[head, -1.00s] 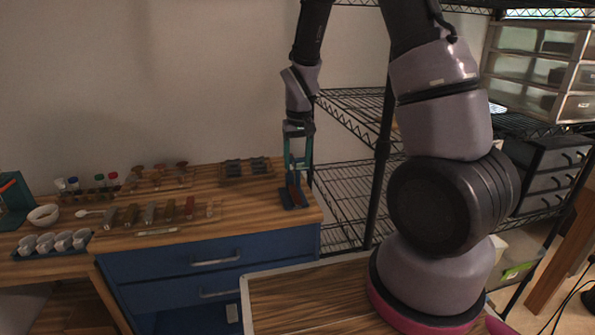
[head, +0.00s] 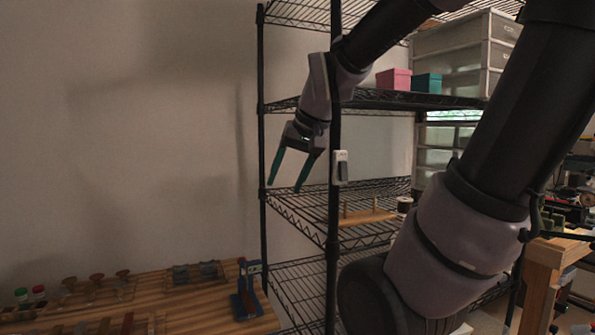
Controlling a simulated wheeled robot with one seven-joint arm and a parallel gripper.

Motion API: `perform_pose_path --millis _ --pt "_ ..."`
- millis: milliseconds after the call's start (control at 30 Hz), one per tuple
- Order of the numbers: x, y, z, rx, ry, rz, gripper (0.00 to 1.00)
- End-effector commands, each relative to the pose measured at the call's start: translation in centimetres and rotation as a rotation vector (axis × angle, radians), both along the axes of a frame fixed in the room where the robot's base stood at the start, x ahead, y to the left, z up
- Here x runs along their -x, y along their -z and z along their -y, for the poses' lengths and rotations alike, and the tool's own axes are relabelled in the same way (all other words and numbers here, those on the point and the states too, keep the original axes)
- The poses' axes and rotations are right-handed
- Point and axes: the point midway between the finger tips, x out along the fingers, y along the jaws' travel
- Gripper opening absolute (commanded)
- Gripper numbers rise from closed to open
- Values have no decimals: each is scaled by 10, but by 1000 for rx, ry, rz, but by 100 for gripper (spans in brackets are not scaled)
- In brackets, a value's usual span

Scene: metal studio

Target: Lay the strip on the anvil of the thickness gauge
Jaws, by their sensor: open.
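The thickness gauge (head: 246,302), a small dark blue stand with a pale upper part, is upright near the right end of the wooden bench. A narrow reddish-brown piece (head: 241,268) shows against the gauge; I cannot tell if it is the strip, or whether it rests on the anvil. Several flat strips (head: 127,325) lie in a row at the bottom edge of the picture, partly cut off. My gripper (head: 287,187) is open and empty, with its teal fingers pointing down, well above the gauge and apart from it.
A black wire shelf rack (head: 335,225) stands right of the bench, close to my gripper. It holds a wooden rack (head: 366,217), a pink box (head: 393,79) and a teal box (head: 426,83). Dark blocks in a holder (head: 196,272) sit left of the gauge.

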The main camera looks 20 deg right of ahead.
Motion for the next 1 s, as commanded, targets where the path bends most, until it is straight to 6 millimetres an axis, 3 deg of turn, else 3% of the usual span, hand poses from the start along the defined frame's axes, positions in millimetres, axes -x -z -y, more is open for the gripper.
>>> perform_pose_path --millis 100,300,1000 --pt "29 -16 3 -18 30 55 60" --pt "49 -23 3 -30 48 86 60" --pt "50 -23 3 -31 48 88 60"
